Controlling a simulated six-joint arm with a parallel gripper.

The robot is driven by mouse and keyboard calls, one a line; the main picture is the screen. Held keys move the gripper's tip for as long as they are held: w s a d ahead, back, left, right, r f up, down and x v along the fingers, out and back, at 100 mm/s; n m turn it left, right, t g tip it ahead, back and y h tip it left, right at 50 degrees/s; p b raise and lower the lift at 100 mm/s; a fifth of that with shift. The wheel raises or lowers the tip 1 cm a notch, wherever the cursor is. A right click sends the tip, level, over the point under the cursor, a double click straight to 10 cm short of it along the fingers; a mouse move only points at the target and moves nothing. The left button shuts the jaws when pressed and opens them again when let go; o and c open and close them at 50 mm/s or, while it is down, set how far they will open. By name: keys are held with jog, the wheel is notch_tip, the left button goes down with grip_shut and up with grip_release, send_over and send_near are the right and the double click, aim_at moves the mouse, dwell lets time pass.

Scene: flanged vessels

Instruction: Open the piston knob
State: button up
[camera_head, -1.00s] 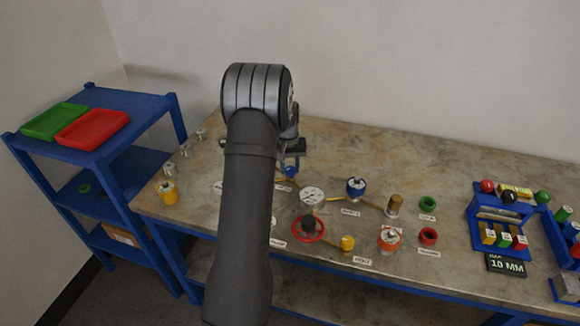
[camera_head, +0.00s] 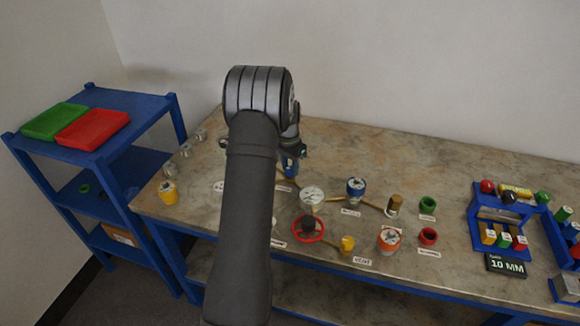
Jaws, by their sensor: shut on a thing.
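My gripper (camera_head: 291,167) is behind my forearm, above the left part of the workbench. It is shut on a small blue knob (camera_head: 290,172), which is mostly hidden by the fingers and wrist. I take this to be the piston knob, but its label is not readable. A brass-coloured pipe shows beside it. A silver round flange (camera_head: 312,195) lies just to the right and in front. Another blue-collared valve (camera_head: 356,187) stands further right, apart from my gripper.
A red handwheel (camera_head: 309,229), a yellow knob (camera_head: 347,244) and an orange-collared vessel (camera_head: 389,240) stand near the front. Green (camera_head: 427,204) and red rings (camera_head: 428,236) lie right of them. A blue rack (camera_head: 501,215) stands further right. The bench's back strip (camera_head: 400,150) is clear.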

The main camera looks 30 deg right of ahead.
aim_at(288, 168)
jog(key=shift+r+m, duration=0.1)
jog(key=shift+m, duration=0.2)
jog(key=o, duration=1)
jog(key=r, duration=1.7)
jog(key=shift+w+a+r, duration=0.1)
jog(key=shift+w+r, duration=0.05)
jog(key=shift+w, duration=0.25)
jog(key=f, duration=1.7)
jog(key=shift+s+f, duration=0.25)
jog(key=shift+s, duration=0.15)
